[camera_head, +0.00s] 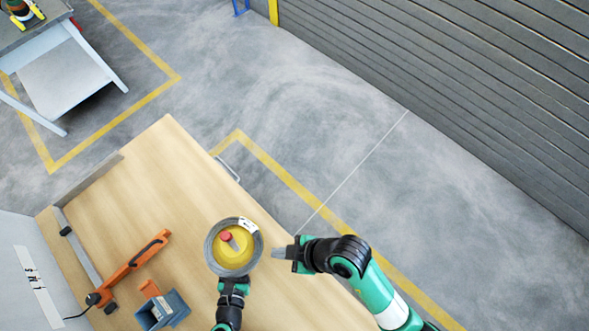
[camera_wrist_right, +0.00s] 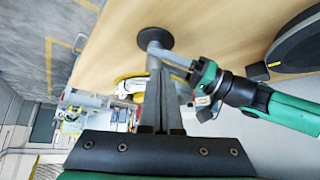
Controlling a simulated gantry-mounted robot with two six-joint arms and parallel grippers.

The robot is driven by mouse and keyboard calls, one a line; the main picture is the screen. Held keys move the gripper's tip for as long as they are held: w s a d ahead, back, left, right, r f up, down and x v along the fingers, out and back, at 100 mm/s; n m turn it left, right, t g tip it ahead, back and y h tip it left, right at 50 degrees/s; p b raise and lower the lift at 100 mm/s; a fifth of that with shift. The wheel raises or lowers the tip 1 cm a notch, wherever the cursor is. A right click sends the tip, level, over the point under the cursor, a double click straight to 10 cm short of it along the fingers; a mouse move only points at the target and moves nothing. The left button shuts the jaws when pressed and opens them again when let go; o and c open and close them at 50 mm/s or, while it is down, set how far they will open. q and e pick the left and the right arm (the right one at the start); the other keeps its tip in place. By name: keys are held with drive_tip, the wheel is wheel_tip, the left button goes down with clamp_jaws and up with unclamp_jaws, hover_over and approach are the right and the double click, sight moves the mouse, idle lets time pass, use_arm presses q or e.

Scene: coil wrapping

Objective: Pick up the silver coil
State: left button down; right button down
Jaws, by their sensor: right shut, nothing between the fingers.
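The silver coil (camera_head: 212,262) is a grey ring around a yellow disc (camera_head: 236,258) with a red piece at its centre. A white tag (camera_head: 248,226) sits on its upper right rim. My right gripper (camera_head: 275,253) is shut and empty, just right of the ring with a small gap in the picture. Its closed fingers (camera_wrist_right: 160,95) fill the middle of the right wrist view. My left gripper (camera_head: 232,281) is at the coil's near edge; its fingertips are hidden. In the right wrist view it comes in from the right (camera_wrist_right: 190,66), and its jaw opening is unclear.
The wooden table (camera_head: 150,190) is clear behind the coil. An orange-and-black tool (camera_head: 135,262) and a blue-grey box (camera_head: 165,310) lie at left. A dark round base (camera_wrist_right: 157,38) and a large dark disc (camera_wrist_right: 300,45) show in the right wrist view.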

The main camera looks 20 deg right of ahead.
drive_tip(key=v, duration=1)
drive_tip(key=c, duration=0.6)
unclamp_jaws()
drive_tip(key=shift+o, duration=0.2)
